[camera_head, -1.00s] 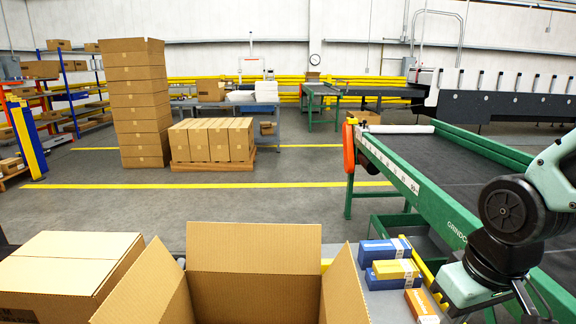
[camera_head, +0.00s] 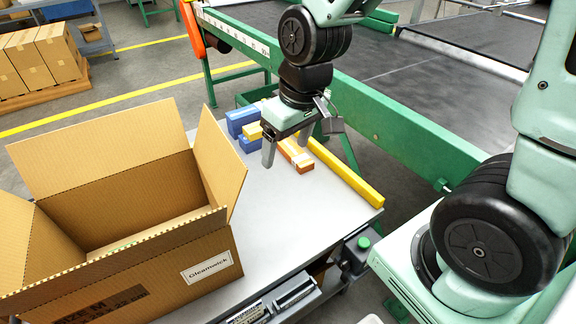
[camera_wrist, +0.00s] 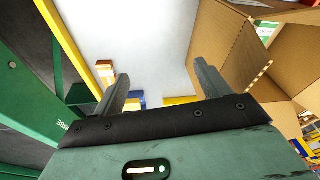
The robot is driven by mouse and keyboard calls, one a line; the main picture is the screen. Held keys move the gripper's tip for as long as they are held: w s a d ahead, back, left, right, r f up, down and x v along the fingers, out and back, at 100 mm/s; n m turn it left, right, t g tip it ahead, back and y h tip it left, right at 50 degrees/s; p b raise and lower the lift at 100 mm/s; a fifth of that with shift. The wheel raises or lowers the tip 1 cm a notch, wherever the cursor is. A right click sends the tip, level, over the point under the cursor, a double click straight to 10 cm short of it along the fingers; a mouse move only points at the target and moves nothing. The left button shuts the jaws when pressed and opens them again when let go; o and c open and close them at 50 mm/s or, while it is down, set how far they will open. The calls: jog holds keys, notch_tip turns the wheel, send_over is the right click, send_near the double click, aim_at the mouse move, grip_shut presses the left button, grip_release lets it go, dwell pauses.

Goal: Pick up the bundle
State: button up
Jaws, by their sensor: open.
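Several small cartons lie grouped on the grey table: blue cartons (camera_head: 241,118), a yellow carton (camera_head: 253,131) and an orange carton with a pale band (camera_head: 295,155). I cannot tell which of them make up the bundle. My gripper (camera_head: 287,148) points down above the table, open and empty, in front of this group, and partly hides it in the head view. In the wrist view the two fingers (camera_wrist: 163,84) are apart with nothing between them. The orange carton (camera_wrist: 105,72) shows beside the left finger, and a bit of blue carton (camera_wrist: 136,97) shows behind it.
A large open cardboard box (camera_head: 205,262) stands on the table (camera_head: 290,208) at left, flaps up. A yellow rail (camera_head: 345,175) runs along the table's right edge, near the green conveyor frame (camera_head: 400,132). Bare table lies between the box and the cartons.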

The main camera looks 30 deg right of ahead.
jog(key=w+d+f+m+t+b, duration=0.1)
jog(key=w+d+f+m+b, duration=0.15)
jog(key=w+d+f, duration=0.65)
jog(key=t+h, duration=0.1)
send_near(295, 152)
jog(key=x, duration=0.3)
jog(key=shift+s+a+f+m+b, duration=0.2)
jog(key=shift+f+m+b, duration=0.05)
jog(key=shift+f+b, duration=0.05)
jog(key=shift+w+d+x, duration=0.1)
jog(key=shift+x, duration=1.35)
jog(key=shift+w+d+x, duration=0.15)
jog(key=shift+x, duration=1.35)
jog(key=shift+r, duration=0.15)
jog(key=shift+t, duration=0.3)
jog(key=c, duration=1.1)
